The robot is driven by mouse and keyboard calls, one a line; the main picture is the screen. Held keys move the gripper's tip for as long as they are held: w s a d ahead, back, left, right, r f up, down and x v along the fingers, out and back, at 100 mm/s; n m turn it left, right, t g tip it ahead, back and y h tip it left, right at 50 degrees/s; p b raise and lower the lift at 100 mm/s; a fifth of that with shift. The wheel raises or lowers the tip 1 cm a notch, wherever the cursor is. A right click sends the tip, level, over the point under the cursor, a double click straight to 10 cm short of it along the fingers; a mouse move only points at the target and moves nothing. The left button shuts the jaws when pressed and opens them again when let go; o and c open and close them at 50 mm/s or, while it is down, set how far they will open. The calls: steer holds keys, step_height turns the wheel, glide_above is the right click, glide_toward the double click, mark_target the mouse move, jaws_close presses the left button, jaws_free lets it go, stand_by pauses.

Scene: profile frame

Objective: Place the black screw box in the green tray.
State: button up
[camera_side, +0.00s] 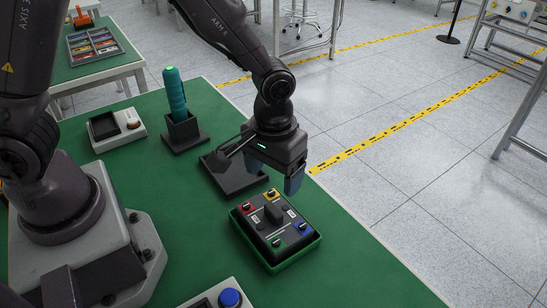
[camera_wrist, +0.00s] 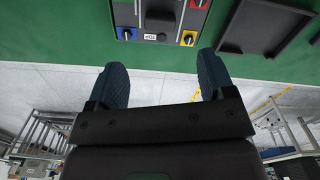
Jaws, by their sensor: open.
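The black screw box (camera_side: 262,226), with red, yellow, blue and green corner pieces and a raised black block on top, sits in the green tray (camera_side: 290,262). The tray's rim shows around its near sides, and the box looks level. My gripper (camera_side: 272,178) is open and empty, above and beyond the box's far edge, apart from it. In the wrist view, part of the box (camera_wrist: 160,22) shows at the top, beyond my two spread fingers (camera_wrist: 163,78), with nothing between them. The tray's far side is hard to make out.
A black tray-like fixture (camera_side: 232,178) lies behind the box. A teal tool (camera_side: 175,95) stands in a black holder (camera_side: 183,134). A light grey device (camera_side: 117,128) is farther left. A blue button (camera_side: 230,298) is at the front edge. The green table is clear right of the tray.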

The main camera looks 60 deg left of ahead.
steer(key=s+a+r+m+t, duration=0.1)
steer(key=s+a+r, duration=0.15)
steer(key=r, duration=0.45)
steer(key=s+a+r+t, duration=0.1)
steer(key=a+r+t, duration=0.15)
steer(key=r, duration=0.45)
steer(key=s+a+r+m+t, duration=0.2)
steer(key=s+a+r, duration=0.3)
steer(key=s, duration=0.4)
steer(key=shift+a+r, duration=0.35)
steer(key=shift+r, duration=0.2)
steer(key=shift+s, duration=0.1)
